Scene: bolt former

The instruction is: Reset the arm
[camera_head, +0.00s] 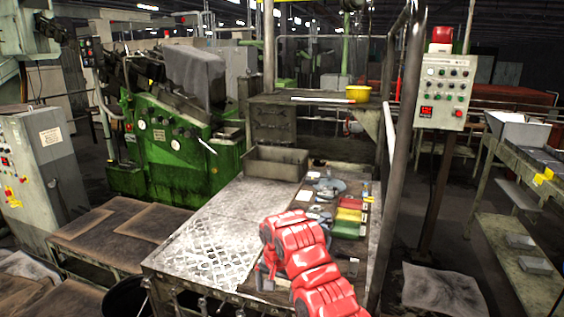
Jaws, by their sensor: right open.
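My red right arm (318,272) comes in from the bottom, right of the middle, and reaches over the front edge of the metal worktable (205,235). My right gripper (264,278) is small and partly hidden by the arm. It is open, near the table's front edge, and I see nothing between its fingers. My left arm and gripper are not in view.
A dark board with tools and colored bins (349,214) lies on the table's right side, by a metal tray (275,163). A post (398,150) and control box (445,92) stand to the right. A green machine (180,140) stands back left. The table's left half is clear.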

